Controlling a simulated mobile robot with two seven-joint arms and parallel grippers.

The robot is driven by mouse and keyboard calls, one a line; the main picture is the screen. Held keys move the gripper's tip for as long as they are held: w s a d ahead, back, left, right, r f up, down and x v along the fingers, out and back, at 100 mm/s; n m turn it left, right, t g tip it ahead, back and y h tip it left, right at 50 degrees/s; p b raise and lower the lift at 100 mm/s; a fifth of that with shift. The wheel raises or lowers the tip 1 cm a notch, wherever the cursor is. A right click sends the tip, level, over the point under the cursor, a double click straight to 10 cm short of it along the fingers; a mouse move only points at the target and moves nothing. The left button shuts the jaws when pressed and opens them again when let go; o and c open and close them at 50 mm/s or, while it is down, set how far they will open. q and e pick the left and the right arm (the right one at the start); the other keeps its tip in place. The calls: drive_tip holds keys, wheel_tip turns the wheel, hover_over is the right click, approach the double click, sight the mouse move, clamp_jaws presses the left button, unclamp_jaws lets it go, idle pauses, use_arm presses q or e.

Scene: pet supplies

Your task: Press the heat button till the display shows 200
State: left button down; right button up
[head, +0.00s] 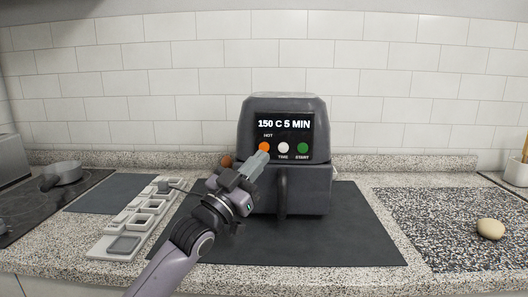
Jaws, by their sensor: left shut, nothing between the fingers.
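A dark grey air fryer (300,185) stands on a dark mat (345,240) on the counter. Its display (284,125) reads 150 C 5 MIN. Below the display are an orange button (264,146) labelled HOT, a white button (284,147) labelled TIME and a green button (303,147) labelled START. My left gripper (263,152) is shut and empty, with its tips at the lower edge of the orange button. I cannot tell whether they touch it. My right gripper is not in view.
A white compartment tray (124,244) stands left of the mat. A pan (66,173) sits on the hob at the far left. A round tan object (490,229) lies on a speckled board (440,217) at right. A brown round object (227,161) is partly hidden behind my arm.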

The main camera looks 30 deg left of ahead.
sight(264, 147)
use_arm(q)
drive_tip(key=w+a, duration=0.1)
drive_tip(key=w, duration=0.1)
drive_tip(key=w+a, duration=0.1)
drive_tip(key=w, duration=0.1)
drive_tip(key=shift+a, duration=0.1)
idle(1.7)
drive_tip(key=shift+w+a, duration=0.1)
drive_tip(key=shift+w+a, duration=0.15)
drive_tip(key=shift+w, duration=0.05)
idle(0.3)
drive_tip(key=shift+w+a, duration=0.2)
drive_tip(key=shift+w, duration=0.2)
idle(0.6)
idle(0.4)
drive_tip(key=shift+s+d+p, duration=0.3)
drive_tip(key=shift+s+d, duration=0.15)
drive_tip(key=shift+s, duration=0.3)
